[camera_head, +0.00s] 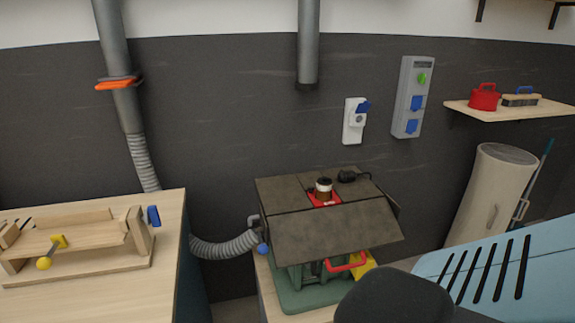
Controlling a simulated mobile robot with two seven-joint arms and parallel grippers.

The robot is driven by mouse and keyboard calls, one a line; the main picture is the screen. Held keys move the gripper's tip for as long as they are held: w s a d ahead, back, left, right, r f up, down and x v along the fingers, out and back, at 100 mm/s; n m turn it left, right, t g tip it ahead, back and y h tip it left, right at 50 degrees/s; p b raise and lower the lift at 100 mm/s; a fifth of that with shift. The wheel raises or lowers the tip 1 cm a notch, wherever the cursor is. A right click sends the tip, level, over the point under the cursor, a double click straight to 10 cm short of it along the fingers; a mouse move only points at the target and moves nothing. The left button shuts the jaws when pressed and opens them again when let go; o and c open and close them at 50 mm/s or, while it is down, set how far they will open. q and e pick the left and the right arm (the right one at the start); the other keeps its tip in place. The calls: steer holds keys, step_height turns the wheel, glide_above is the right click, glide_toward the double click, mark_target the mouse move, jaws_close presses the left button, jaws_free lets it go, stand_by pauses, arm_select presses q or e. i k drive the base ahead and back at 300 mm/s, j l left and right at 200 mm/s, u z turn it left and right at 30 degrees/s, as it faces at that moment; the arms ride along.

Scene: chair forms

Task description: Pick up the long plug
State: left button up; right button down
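A black plug-like piece (347,176) lies on the top of the dark router table (325,236), near its back right edge. A short dark piece beside it seems to be part of it or its cord. I cannot tell for sure that it is the long plug. Neither of my grippers is in view.
A wooden jig (85,240) sits on the workbench at left. A grey hose (225,246) runs to the machine. Wall sockets (354,122) (409,97) hang behind. A shelf (515,111) holds a red case (485,97). A pale blue slotted surface (510,275) fills the lower right.

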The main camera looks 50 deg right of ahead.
mark_target(344, 176)
steer(key=z, duration=1.9)
